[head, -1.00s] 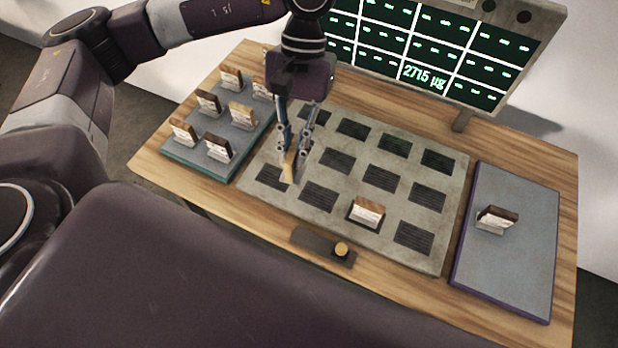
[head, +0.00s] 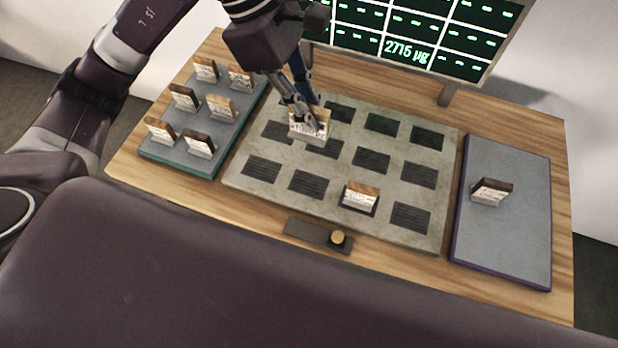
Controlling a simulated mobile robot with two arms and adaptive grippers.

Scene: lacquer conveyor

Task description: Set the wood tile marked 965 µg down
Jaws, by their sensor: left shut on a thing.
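My left gripper (head: 304,108) is shut on a wood tile (head: 309,128) with a pale, marked front face and a tan top. The marking is too small to read, so I cannot tell whether it says 965 µg. The tile is upright above the back left part of the grey plate (head: 230,178), which bears a grid of dark ribbed pads. It partly covers the pads behind it, and I cannot tell whether it touches the plate. Another brown-topped tile (head: 360,196) stands on a front-row pad (head: 374,207). My right gripper is out of view.
A teal tray (head: 165,158) at the left holds several upright tiles. A blue-grey tray (head: 505,240) at the right holds one dark-topped tile (head: 490,191). A screen (head: 455,45) at the back reads 2715 µg in one cell.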

